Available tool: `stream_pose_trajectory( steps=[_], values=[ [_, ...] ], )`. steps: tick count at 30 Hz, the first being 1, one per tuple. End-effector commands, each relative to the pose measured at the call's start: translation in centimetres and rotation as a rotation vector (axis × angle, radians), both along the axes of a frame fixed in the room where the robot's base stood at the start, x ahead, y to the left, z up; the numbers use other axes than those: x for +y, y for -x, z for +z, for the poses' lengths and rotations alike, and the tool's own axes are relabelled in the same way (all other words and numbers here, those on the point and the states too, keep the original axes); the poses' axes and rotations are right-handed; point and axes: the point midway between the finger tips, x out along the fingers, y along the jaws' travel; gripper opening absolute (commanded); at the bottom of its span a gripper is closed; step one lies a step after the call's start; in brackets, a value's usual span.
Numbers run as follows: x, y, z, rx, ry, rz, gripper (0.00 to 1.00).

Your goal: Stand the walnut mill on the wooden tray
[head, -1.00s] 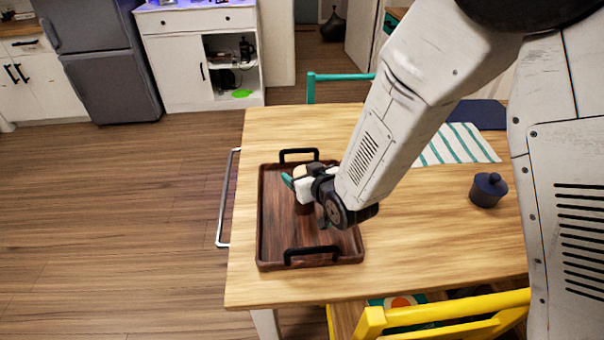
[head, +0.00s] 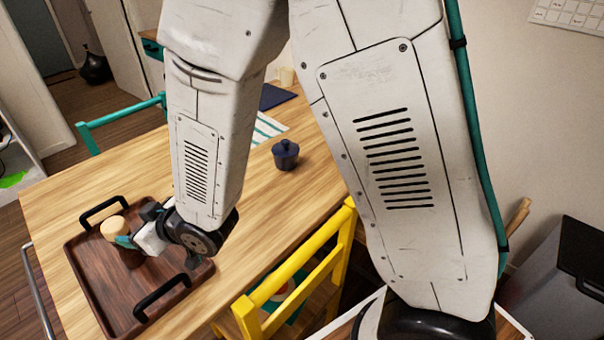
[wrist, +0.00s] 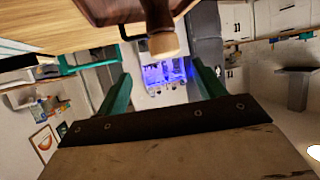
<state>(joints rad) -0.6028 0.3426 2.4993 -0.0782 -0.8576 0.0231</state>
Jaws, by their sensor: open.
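The walnut mill has a pale round top (head: 114,228) and a dark brown body. It stands upright on the dark wooden tray (head: 100,290), near the tray's far handle. My gripper's body hides part of the mill in the head view. My gripper (head: 127,241) is low over the tray, just right of the mill. The wrist view looks inverted; there the mill (wrist: 161,38) shows at the top, its foot against the tray (wrist: 105,8). My open green fingers (wrist: 162,70) are spread with nothing between them, and the mill appears beyond their tips.
The tray's black handles (head: 162,298) rise at its ends. A dark blue lidded pot (head: 286,155) and a striped cloth (head: 266,128) are farther back on the table. A yellow chair (head: 300,275) stands at the near side. The table between tray and pot is bare.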

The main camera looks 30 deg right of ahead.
Motion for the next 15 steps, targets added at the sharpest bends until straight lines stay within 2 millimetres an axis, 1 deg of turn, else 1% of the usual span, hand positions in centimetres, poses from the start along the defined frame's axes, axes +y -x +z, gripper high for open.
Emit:
stream_pose_trajectory(
  steps=[2, 4, 5, 6, 8, 9, 11, 12, 14, 15],
  values=[
    [-1.7, -0.7, 1.2, 0.025, 0.024, -0.035, 0.69],
    [-4.0, -1.2, 2.6, 0.071, 0.062, -0.081, 0.69],
    [-5.3, -1.3, 3.2, 0.096, 0.081, -0.104, 0.69],
    [-7.1, -1.3, 4.2, 0.134, 0.108, -0.138, 0.69],
    [-10.1, -0.9, 5.6, 0.196, 0.146, -0.191, 0.69],
    [-12.1, -0.4, 6.5, 0.242, 0.172, -0.226, 0.69],
    [-14.9, 0.7, 7.8, 0.31, 0.205, -0.277, 0.69],
    [-16.8, 1.7, 8.6, 0.359, 0.225, -0.309, 0.69],
    [-19.6, 3.6, 9.8, 0.432, 0.253, -0.357, 0.69],
    [-21.3, 5.0, 10.7, 0.482, 0.269, -0.388, 0.69]
  ],
)
